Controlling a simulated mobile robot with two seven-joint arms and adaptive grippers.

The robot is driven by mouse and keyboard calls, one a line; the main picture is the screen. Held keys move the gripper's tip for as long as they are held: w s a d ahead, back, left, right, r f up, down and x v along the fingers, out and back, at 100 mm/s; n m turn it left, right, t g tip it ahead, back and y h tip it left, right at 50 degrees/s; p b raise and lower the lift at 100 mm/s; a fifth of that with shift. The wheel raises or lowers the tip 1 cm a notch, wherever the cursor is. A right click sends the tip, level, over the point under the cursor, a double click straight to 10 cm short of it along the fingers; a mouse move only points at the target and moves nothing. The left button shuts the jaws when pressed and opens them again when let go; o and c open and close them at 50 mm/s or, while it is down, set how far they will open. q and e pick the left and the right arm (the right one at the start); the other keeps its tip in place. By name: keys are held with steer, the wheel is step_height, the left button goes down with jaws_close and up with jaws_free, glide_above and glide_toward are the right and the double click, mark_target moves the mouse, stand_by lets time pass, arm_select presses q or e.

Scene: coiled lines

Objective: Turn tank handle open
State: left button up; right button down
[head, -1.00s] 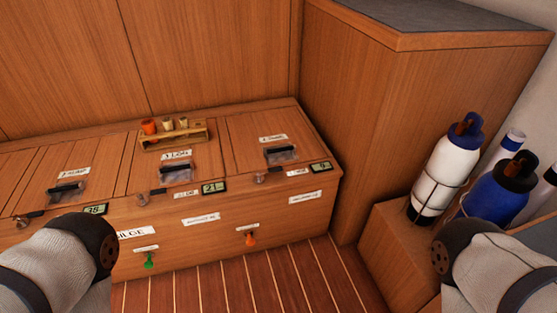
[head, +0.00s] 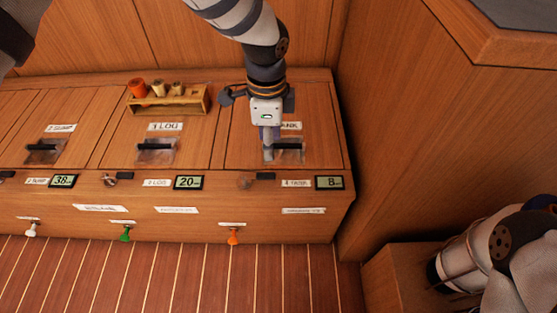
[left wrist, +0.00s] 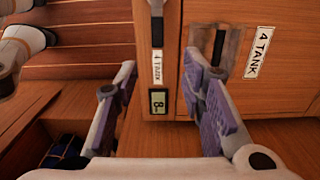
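The tank lid with the "4 TANK" label (left wrist: 259,52) has a black bar handle (head: 291,146) in a clear recess; the bar also shows in the left wrist view (left wrist: 219,47). A smaller black lever (head: 265,176) sits on the front edge strip beside a round fitting, and shows in the left wrist view (left wrist: 157,28). My left gripper (head: 268,152) points down over the tank lid, hiding part of the recess. Its purple-padded fingers are apart and empty in the left wrist view (left wrist: 160,72), one close to the recess; contact is unclear. My right gripper is out of view.
The tank display (head: 329,183) reads 8. The log lid (head: 165,127) and a rack with several plugs (head: 180,98) lie to the left. Orange (head: 233,236) and green (head: 126,233) pulls hang below. A tall wood cabinet (head: 420,130) stands close on the right.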

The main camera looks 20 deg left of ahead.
mark_target(270, 175)
arm_select(q)
steer(key=f, duration=0.3)
steer(key=f+b, duration=0.1)
steer(key=f, duration=0.3)
steer(key=f+b, duration=0.1)
steer(key=f, duration=0.2)
steer(key=shift+s+f, duration=0.25)
steer(key=shift+f, duration=0.1)
jaws_close()
